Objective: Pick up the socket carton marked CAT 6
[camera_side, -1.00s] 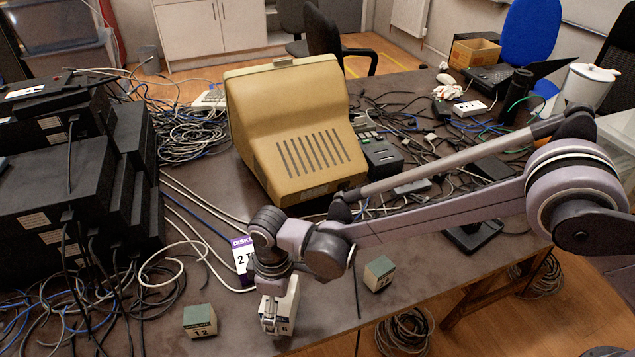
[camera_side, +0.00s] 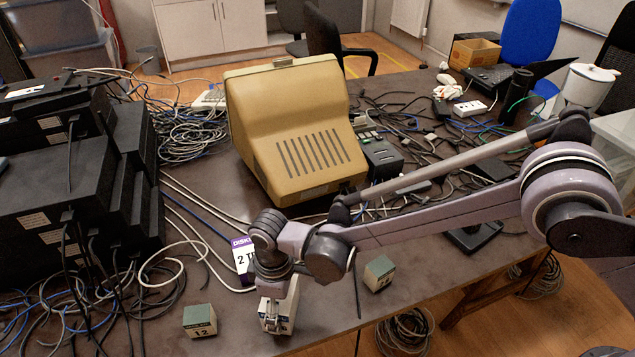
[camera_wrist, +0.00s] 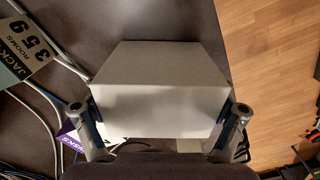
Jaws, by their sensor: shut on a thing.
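A pale carton (camera_side: 291,301) is at the front edge area of the table, below my wrist in the side view. My gripper (camera_side: 272,323) is shut on it, with a finger in front of its face, so its marking cannot be read. In the wrist view the carton (camera_wrist: 160,85) shows a plain grey-white face, with one finger of my gripper (camera_wrist: 158,112) against each side. I cannot tell whether its base touches the table. A green-topped carton marked 12 (camera_side: 200,320) stands to the left. Another green-topped carton (camera_side: 379,273) stands to the right.
A white and purple disks box (camera_side: 243,259) stands right behind my wrist. A beige monitor (camera_side: 295,135) is farther back. Black equipment stacks (camera_side: 60,200) and loose cables fill the left. In the wrist view a jack rooms label (camera_wrist: 27,47) lies upper left.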

